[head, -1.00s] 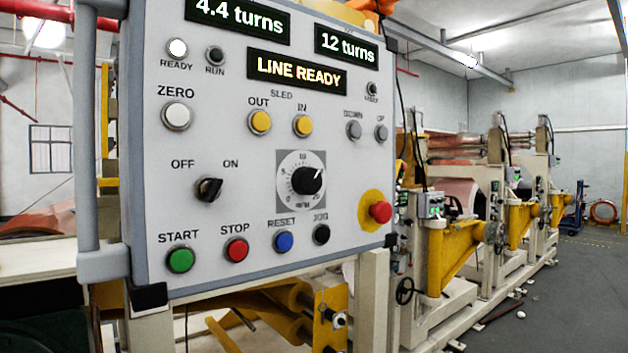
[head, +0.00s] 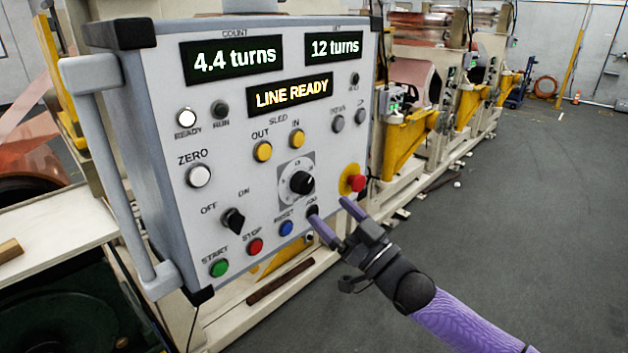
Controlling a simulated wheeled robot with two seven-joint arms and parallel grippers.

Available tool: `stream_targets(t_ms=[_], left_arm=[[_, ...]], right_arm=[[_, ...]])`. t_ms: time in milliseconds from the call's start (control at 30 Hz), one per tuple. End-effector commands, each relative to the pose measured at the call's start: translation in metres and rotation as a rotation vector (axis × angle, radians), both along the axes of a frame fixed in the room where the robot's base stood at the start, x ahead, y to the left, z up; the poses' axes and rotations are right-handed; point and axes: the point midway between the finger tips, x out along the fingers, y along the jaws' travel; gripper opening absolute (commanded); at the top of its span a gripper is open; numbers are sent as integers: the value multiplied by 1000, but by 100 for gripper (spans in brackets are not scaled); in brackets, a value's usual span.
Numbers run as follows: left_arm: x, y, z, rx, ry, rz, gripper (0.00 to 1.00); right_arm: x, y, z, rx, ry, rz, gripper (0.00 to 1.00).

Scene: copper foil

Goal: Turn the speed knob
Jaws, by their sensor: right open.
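The speed knob (head: 302,182) is a round black knob on a grey dial plate, right of the middle of the control panel (head: 215,140). My right gripper (head: 332,214) comes in from the lower right, with two purple fingers spread apart. Its fingertips are below and to the right of the knob, near the black JOG button and the red emergency stop (head: 357,183). Nothing is between the fingers. Whether the fingertips touch the panel cannot be told. My left gripper is not in view.
An OFF/ON switch (head: 232,220) and the green start (head: 219,268), red stop (head: 255,246) and blue reset (head: 286,228) buttons sit lower on the panel. A grey handle bar (head: 112,170) runs down its left side. Open floor (head: 520,220) lies to the right.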

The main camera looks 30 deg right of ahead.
Motion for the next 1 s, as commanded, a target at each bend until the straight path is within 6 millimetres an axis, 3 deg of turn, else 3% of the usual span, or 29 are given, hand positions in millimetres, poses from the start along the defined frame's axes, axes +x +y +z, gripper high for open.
stream_targets(t_ms=[100, 300, 633, 1000], left_arm=[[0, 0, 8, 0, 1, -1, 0], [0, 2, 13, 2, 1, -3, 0], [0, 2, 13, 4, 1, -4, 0], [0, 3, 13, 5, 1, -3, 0]], right_arm=[[24, 8, 14, 1, -4, -2, 94], [50, 17, 23, 0, 1, -2, 94], [55, 19, 23, -1, 3, -1, 94], [54, 19, 23, -2, 2, -2, 16]])
